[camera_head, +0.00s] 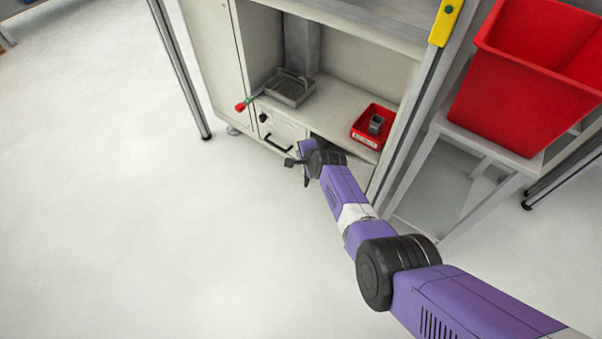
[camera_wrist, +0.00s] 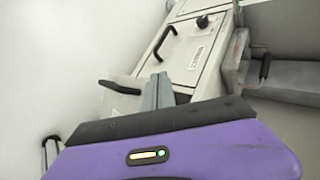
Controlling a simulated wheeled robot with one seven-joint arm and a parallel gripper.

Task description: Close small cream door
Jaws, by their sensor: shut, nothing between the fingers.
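The small cream door (camera_wrist: 117,101) stands swung out from the cabinet front in the wrist view, with a black handle (camera_wrist: 120,87) on it. In the head view my wrist hides most of this door, and a dark gap shows under the shelf beside it. My gripper (camera_wrist: 157,92) is shut and empty, close beside the door's face in the wrist view. I cannot tell whether it touches the door. In the head view my gripper (camera_head: 304,176) is low in front of the cabinet.
A closed cream panel (camera_head: 282,128) with a black bar handle and a dark knob is left of my wrist. The shelf above holds a grey metal tray (camera_head: 290,90) and a red bin (camera_head: 364,127). A large red crate (camera_head: 520,85) is at right. The floor at left is clear.

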